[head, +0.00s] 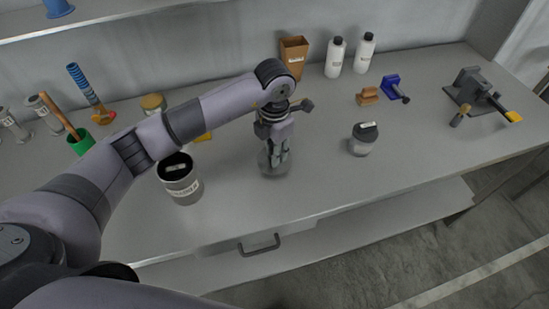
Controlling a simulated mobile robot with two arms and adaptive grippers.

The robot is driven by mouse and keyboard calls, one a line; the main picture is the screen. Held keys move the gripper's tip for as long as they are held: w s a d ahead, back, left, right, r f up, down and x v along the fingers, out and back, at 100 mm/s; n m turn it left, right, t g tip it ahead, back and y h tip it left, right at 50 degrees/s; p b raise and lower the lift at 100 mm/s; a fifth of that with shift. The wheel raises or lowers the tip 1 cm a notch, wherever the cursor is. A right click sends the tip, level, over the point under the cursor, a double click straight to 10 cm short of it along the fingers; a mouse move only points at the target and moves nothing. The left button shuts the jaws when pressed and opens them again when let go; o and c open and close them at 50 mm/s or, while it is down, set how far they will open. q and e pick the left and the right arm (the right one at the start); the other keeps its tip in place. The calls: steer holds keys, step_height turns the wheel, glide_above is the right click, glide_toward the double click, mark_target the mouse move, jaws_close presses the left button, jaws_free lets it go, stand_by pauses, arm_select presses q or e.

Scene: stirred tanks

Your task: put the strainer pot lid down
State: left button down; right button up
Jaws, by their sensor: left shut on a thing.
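My left gripper (276,168) points down over the middle of the bench, with its fingers close together. My right gripper is not in view.
A grey lidded jar (361,144) stands to the right on the grey bench (330,190). A green cup (81,143) stands left. The front middle of the bench is clear.

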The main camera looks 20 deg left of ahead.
arm_select(q)
step_height(320, 180, down, 4)
steer(key=shift+s+r+p, duration=0.1)
steer(key=shift+r+p, duration=0.15)
steer(key=shift+p, duration=0.2)
steer(key=shift+f, duration=0.3)
steer(key=shift+f, duration=0.1)
steer(key=shift+f+b, duration=0.15)
steer(key=shift+b, duration=0.15)
steer(key=c, duration=1.4)
jaws_free()
